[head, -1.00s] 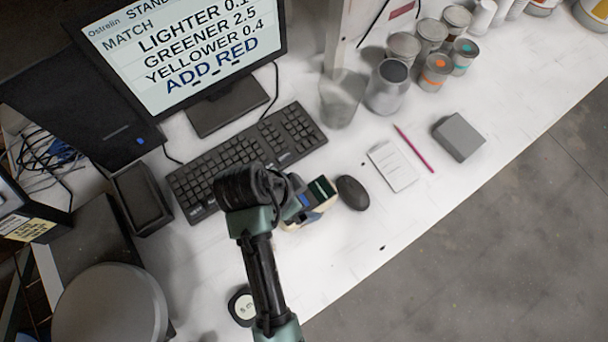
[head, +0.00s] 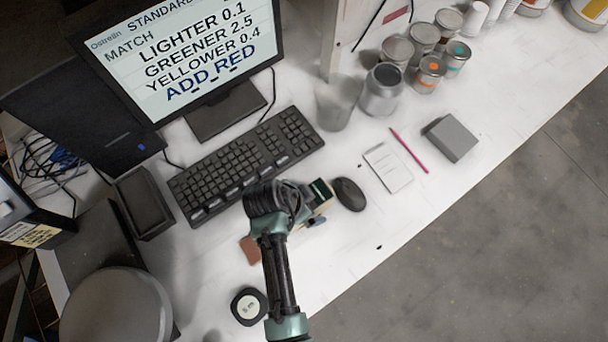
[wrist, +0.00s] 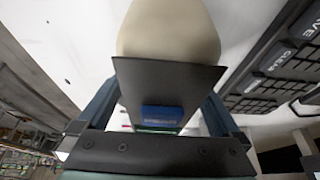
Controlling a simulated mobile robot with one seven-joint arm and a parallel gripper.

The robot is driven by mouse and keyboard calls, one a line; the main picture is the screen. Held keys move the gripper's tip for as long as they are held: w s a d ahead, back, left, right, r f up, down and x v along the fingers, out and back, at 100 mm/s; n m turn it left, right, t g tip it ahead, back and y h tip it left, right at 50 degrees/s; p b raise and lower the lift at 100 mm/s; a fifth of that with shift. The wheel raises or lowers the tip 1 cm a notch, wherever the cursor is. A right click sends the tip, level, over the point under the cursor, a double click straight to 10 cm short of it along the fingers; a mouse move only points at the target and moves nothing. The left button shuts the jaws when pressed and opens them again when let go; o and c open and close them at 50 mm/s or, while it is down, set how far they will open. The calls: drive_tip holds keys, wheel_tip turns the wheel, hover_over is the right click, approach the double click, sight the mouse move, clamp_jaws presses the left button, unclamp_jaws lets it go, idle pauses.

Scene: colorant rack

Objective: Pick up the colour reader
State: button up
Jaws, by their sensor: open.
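The colour reader (head: 321,190) lies on the white bench between the keyboard and the mouse. In the head view only its dark, green-edged end and a bit of its pale body show; my arm covers the rest. In the wrist view its cream rounded body (wrist: 168,30) and a dark panel with a blue patch fill the middle. My gripper (wrist: 160,98) is open, with one finger on each side of the reader. I cannot tell whether either finger touches it.
The keyboard (head: 246,165) lies close on the left and the black mouse (head: 348,194) close on the right. A brown piece (head: 251,249) and a round tape measure (head: 249,306) lie nearer. A notepad (head: 388,167), pink pen (head: 408,150) and grey box (head: 451,138) are farther right.

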clamp_jaws()
drive_tip(key=shift+w, duration=0.1)
drive_tip(key=shift+r, duration=0.1)
idle(0.4)
drive_tip(key=shift+r, duration=0.45)
wheel_tip(320, 180, up, 8)
drive_tip(key=shift+r+b, duration=0.2)
drive_tip(key=shift+b, duration=0.65)
drive_tip(key=shift+r, duration=0.3)
